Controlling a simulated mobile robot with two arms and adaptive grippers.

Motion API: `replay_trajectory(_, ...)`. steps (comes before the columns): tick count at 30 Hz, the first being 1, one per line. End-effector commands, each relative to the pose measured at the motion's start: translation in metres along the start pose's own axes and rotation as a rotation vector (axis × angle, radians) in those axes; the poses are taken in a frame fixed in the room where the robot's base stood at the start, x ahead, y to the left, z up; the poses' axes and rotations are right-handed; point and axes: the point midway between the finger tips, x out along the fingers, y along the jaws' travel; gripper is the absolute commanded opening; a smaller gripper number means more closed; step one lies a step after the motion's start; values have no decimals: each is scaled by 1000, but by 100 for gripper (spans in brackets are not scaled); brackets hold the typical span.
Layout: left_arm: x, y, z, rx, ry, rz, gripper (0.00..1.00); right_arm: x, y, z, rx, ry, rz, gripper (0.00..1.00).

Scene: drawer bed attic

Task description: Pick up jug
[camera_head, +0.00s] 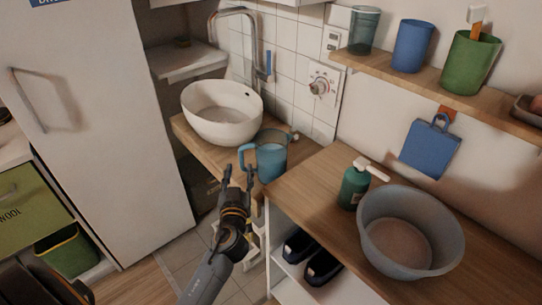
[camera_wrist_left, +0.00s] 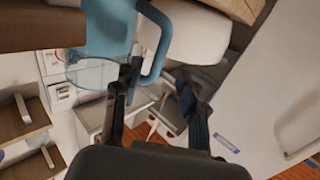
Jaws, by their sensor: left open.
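The blue jug (camera_head: 271,163) stands upright on the wooden counter in front of the white basin, its handle towards the left. My left gripper (camera_head: 239,174) is open and empty, at the handle side of the jug. In the left wrist view the jug (camera_wrist_left: 108,30) appears at the upper left, with a clear, see-through part near its rim. Its curved handle lies in the picture between the two open fingers of the left gripper (camera_wrist_left: 158,76). I cannot tell whether a finger touches it. My right gripper is not in view.
A white basin (camera_head: 222,116) sits behind the jug. A green pump bottle (camera_head: 353,187) and a large grey bowl (camera_head: 441,236) stand on the counter to the right. A shelf (camera_head: 440,88) with cups hangs above. A white fridge (camera_head: 100,120) stands at the left.

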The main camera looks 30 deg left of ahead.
Motion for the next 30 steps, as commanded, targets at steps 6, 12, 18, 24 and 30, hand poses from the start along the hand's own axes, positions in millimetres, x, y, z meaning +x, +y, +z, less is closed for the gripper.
replay_trajectory(6,16,0,0,2,-1,0,42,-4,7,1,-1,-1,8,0)
replay_trajectory(12,44,0,3,4,0,0,42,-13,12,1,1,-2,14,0)
replay_trajectory(18,64,1,5,1,-1,0,42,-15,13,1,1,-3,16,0)
replay_trajectory(24,65,1,6,0,-1,0,42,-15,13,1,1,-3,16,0)
replay_trajectory(30,65,1,6,0,-1,0,9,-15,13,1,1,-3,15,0)
